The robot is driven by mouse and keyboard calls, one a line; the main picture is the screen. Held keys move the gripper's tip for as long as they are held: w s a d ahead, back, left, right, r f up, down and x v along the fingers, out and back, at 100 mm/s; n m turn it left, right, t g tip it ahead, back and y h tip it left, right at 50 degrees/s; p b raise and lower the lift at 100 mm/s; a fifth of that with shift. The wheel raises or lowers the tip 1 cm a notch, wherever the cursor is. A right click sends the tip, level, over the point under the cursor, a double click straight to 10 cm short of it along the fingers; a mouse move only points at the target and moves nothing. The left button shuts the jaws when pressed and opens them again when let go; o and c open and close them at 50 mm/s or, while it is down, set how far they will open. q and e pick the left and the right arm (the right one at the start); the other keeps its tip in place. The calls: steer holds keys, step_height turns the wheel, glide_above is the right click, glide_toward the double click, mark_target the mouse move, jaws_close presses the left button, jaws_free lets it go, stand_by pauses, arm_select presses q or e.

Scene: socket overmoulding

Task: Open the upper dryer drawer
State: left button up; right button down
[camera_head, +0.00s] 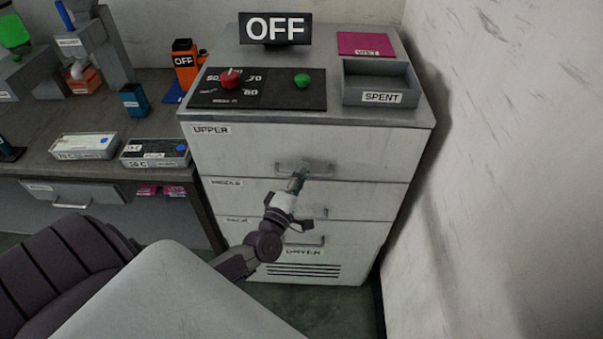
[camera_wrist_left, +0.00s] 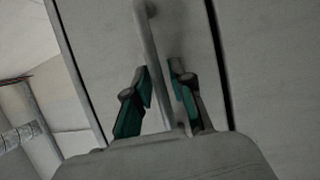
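The upper dryer drawer (camera_head: 375,150) is the top white front of the dryer, marked UPPER, and it looks shut. Its bar handle (camera_head: 322,176) runs across the lower part of that front. My left gripper (camera_head: 302,168) is at the middle of this handle and hides part of it. In the left wrist view the handle bar (camera_wrist_left: 153,45) passes between the two green-padded fingers of my left gripper (camera_wrist_left: 161,75). The fingers stand apart, one on each side of the bar, with gaps visible. My right gripper is not in view.
The dryer top carries an OFF sign (camera_head: 275,28), a control panel with a red knob (camera_head: 231,78) and green button (camera_head: 302,81), a SPENT tray (camera_head: 407,97) and a pink WET card (camera_head: 366,44). A workbench (camera_head: 60,165) stands left; a wall (camera_head: 510,150) stands right.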

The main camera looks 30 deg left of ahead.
arm_select(q)
jaws_close()
steer(key=shift+s, duration=0.15)
